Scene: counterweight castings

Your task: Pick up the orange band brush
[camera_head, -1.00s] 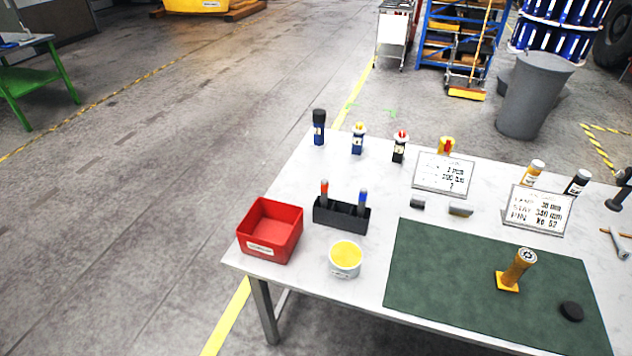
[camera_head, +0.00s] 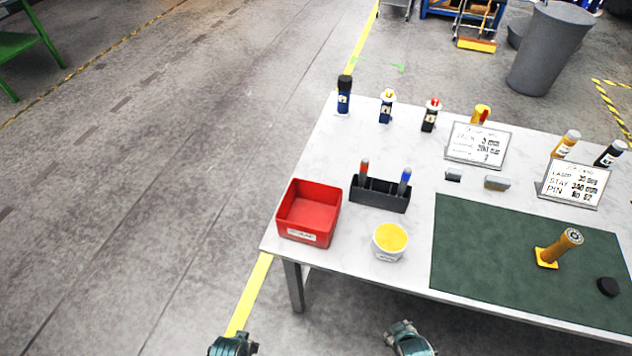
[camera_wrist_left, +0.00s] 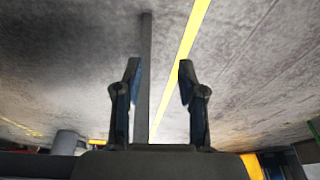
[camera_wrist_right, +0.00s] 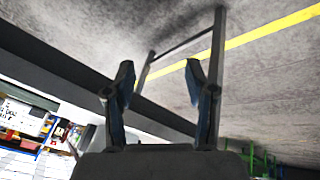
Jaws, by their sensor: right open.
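The orange band brush (camera_head: 364,169) stands upright in the left part of a black holder (camera_head: 379,201) on the white table. Its top is orange-red over a dark handle; the holder hides its lower end. A similar blue-topped one (camera_head: 405,177) stands at the holder's right end. My left gripper (camera_head: 233,346) is at the bottom edge of the head view, off the table's front. It is open and empty in its wrist view (camera_wrist_left: 158,64). My right gripper (camera_head: 409,340) is below the table's front edge in the head view, open and empty in its wrist view (camera_wrist_right: 159,70). Both are well apart from the brush.
A red bin (camera_head: 309,211) stands left of the holder, and a white tub with yellow contents (camera_head: 390,240) stands in front of it. Bottles and sign cards line the back.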

